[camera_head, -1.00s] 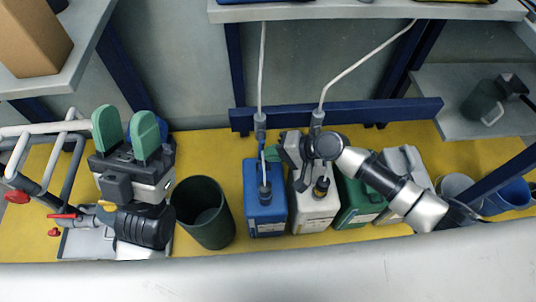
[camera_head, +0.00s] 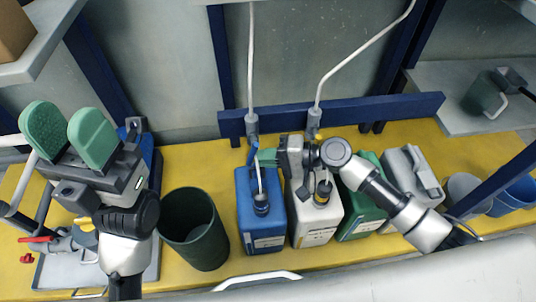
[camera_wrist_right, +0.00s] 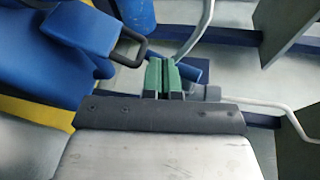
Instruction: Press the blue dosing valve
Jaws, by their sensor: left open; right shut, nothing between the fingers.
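The blue dosing valve (camera_head: 252,152) hangs on a white hose above the blue canister (camera_head: 262,220), near the blue rail. My right gripper (camera_head: 267,157) reaches in from the right, its green fingertips shut and empty just right of the valve. In the head view I cannot tell whether they touch it. In the right wrist view the closed green fingers (camera_wrist_right: 163,77) point toward blue and grey parts, and I cannot tell which is the valve. My left gripper (camera_head: 69,134) is open and empty at the left, well away from the valve.
A white canister (camera_head: 317,222), a green canister (camera_head: 361,225) and a grey canister (camera_head: 412,172) stand right of the blue one. A dark green bin (camera_head: 195,230) stands to its left. A second hose fitting (camera_head: 314,122) is close to my right gripper.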

